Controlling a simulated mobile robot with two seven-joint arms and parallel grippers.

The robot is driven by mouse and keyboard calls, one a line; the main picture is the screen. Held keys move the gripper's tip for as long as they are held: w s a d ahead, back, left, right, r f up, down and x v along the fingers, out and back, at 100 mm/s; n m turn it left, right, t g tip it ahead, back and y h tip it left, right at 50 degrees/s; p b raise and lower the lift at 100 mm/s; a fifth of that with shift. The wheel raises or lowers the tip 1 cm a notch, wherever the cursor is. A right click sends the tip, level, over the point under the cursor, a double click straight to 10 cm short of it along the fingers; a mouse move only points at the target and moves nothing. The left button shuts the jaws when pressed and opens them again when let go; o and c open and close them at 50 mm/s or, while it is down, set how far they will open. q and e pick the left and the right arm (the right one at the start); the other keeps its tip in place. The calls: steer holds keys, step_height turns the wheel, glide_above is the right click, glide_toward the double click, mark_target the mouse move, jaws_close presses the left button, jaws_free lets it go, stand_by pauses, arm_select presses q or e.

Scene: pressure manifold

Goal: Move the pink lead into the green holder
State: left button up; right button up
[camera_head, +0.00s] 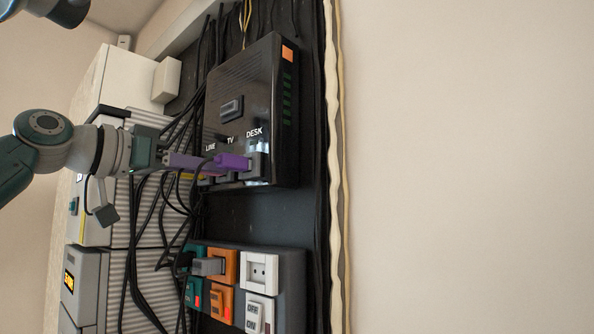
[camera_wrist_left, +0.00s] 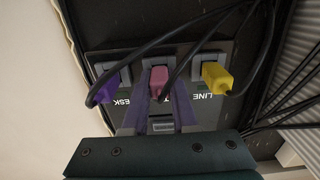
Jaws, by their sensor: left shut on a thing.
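The pink lead's plug (camera_wrist_left: 158,80) sits in the middle port, marked TV, of the black box (camera_head: 240,90). My left gripper (camera_wrist_left: 157,98) has its purple fingers on both sides of this plug and is shut on it. Green sockets (camera_head: 194,291) are on the left side of the panel below the box; I cannot tell for sure which part is the green holder. My right gripper is not in view.
A purple plug (camera_head: 234,162) is in the DESK port and a yellow plug (camera_wrist_left: 216,77) in the LINE port, close on either side. The lower panel has orange (camera_head: 221,304) and white (camera_head: 259,271) units and a grey plug (camera_head: 208,266). Loose black cables hang left of the box.

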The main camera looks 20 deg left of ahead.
arm_select(q)
jaws_close()
stand_by(0.8)
steer(key=b+v, duration=0.4)
steer(key=v, duration=0.2)
stand_by(1.2)
